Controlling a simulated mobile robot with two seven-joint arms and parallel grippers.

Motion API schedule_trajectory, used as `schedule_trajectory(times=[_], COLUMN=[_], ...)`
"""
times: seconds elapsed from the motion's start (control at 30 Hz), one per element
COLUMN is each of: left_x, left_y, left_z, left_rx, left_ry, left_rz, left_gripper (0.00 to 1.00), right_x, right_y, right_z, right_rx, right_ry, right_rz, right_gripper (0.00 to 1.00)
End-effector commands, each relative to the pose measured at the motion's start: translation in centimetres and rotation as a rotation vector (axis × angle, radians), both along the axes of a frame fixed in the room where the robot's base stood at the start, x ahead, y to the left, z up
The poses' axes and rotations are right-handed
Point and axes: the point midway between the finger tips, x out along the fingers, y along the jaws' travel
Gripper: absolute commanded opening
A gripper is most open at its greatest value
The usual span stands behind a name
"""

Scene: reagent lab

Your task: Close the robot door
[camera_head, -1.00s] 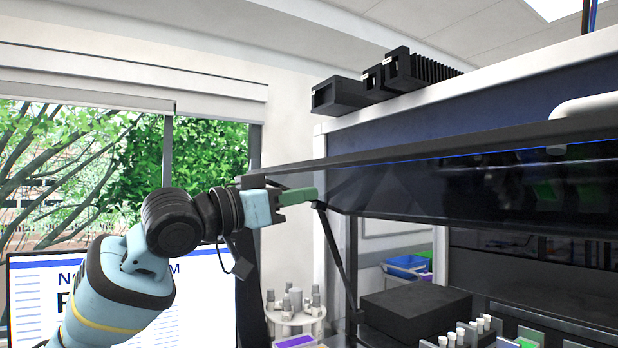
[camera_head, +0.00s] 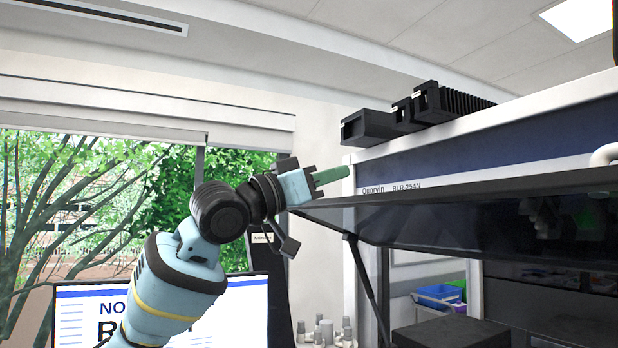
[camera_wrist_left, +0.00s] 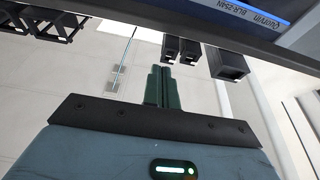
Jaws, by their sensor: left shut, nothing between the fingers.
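The robot door is a dark, glossy panel (camera_head: 470,214) on the front of the white and navy machine. It is swung up and out, held by a thin strut, so the machine's interior shows below it. My left gripper (camera_head: 332,176), with green fingers, is shut and empty. In the head view it appears just above the left end of the door's front edge; I cannot tell whether they touch. In the left wrist view the shut green fingers (camera_wrist_left: 163,88) point up the picture, with the machine's label beyond them. My right gripper is out of view.
Black boxes (camera_head: 415,112) sit on top of the machine (camera_head: 488,154). A monitor (camera_head: 245,312) stands at the lower left before a window. Grey-capped bottles (camera_head: 326,332) stand below the gripper. A blue bin (camera_head: 438,295) shows behind the machine's open side.

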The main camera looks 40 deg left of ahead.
Motion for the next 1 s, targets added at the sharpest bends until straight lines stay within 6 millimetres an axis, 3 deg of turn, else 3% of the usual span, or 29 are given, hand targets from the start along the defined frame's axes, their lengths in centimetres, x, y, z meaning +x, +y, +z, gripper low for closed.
schedule_trajectory(times=[0.3, 0.6, 1.0], left_x=[3.7, 2.7, 2.3], left_y=[-1.5, -0.9, -0.8], left_z=[1.5, -1.7, -2.6], left_rx=[0.000, 0.003, 0.000], left_ry=[-0.001, 0.002, 0.002], left_rz=[-0.001, 0.004, 0.001], left_gripper=[0.00, 0.00, 0.00], right_x=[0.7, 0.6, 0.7], right_y=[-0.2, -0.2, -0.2], right_z=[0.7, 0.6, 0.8], right_rx=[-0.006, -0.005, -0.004], right_ry=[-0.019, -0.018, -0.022], right_rz=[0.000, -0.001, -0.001], right_gripper=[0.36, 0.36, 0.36])
